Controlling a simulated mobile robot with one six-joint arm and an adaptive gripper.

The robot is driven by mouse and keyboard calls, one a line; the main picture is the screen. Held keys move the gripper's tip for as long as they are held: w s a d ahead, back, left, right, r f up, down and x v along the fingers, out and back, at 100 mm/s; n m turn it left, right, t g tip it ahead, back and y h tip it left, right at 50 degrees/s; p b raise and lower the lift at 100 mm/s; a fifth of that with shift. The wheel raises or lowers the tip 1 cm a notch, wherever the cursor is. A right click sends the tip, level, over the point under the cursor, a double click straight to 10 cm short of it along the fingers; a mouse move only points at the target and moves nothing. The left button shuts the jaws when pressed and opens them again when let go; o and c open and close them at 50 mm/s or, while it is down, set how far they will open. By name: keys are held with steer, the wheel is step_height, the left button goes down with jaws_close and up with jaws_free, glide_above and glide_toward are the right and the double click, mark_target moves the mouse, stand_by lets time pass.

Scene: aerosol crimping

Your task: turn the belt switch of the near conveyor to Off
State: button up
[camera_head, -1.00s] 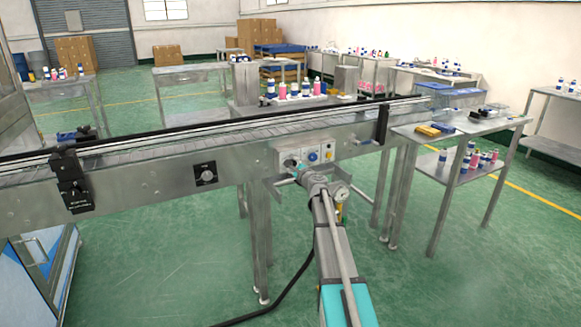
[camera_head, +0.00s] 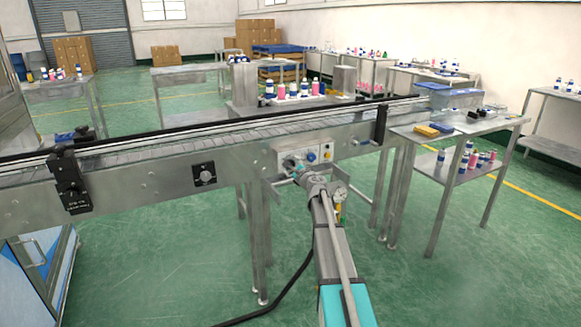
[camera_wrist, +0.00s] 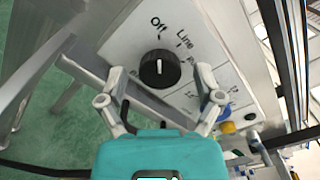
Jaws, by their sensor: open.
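The belt switch is a black round knob (camera_wrist: 160,69) with a white mark, on the pale panel of a control box (camera_head: 326,146) on the near conveyor's side. In the wrist view the words Off and Line are printed beyond it. The mark points roughly up the picture, toward Off; its exact setting is hard to tell. My gripper (camera_wrist: 161,73) is open, with one finger on each side of the knob and visible gaps between. In the head view my gripper (camera_head: 293,166) is at the box's left part, and the knob is not clear there.
A blue button (camera_wrist: 223,113) and a yellow one (camera_wrist: 228,127) sit on the same panel. The near conveyor (camera_head: 140,193) runs across the view, with another black dial (camera_head: 205,174) left of the box. A metal table (camera_head: 465,131) stands at the right.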

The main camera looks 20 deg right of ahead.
steer(key=s, duration=1.1)
steer(key=shift+s+d, duration=0.25)
steer(key=shift+s, duration=0.05)
stand_by(2.1)
